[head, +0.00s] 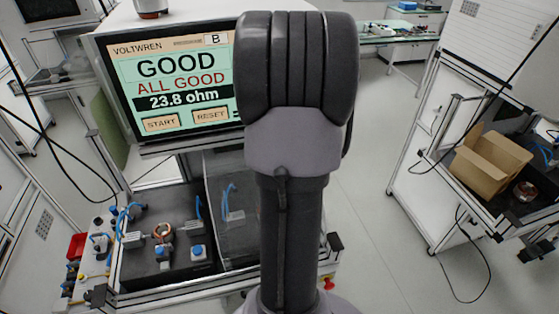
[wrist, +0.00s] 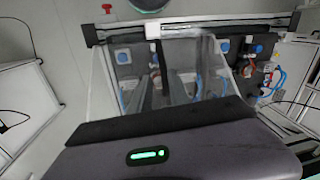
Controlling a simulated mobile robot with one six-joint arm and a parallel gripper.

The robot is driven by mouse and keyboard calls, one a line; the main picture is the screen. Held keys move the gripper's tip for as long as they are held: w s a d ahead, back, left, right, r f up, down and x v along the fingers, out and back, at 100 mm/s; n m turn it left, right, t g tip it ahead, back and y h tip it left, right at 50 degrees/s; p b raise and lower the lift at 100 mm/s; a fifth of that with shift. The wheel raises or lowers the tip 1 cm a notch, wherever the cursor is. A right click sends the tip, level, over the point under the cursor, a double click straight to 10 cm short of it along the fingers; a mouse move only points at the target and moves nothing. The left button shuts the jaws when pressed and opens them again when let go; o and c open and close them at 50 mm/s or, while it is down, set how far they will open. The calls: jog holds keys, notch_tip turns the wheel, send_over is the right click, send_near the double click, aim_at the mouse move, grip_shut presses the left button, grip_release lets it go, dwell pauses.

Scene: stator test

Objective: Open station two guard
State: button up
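The test bench has two stations side by side. In the head view the left station is uncovered, with a copper-wound stator (head: 162,232) and a blue button (head: 197,251). The right station is behind a clear guard (head: 232,200), which looks down; my arm hides its right part. In the wrist view the clear guard (wrist: 205,75) also shows, with a pale bar (wrist: 185,30) along its far edge. My gripper (wrist: 170,92) points towards this guard; its fingers are hard to separate from the dark parts behind the clear panel. I cannot tell whether it touches.
The tester screen (head: 175,85) reads GOOD, ALL GOOD, 23.8 ohm, above the stations. A cardboard box (head: 490,162) and another stator (head: 525,191) are on a bench at right. Floor (head: 385,220) between benches is mostly clear.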

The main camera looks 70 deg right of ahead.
notch_tip(320, 180, up, 6)
jog(key=p, duration=0.1)
jog(key=shift+s+d+r, duration=0.2)
jog(key=shift+s+d, duration=0.1)
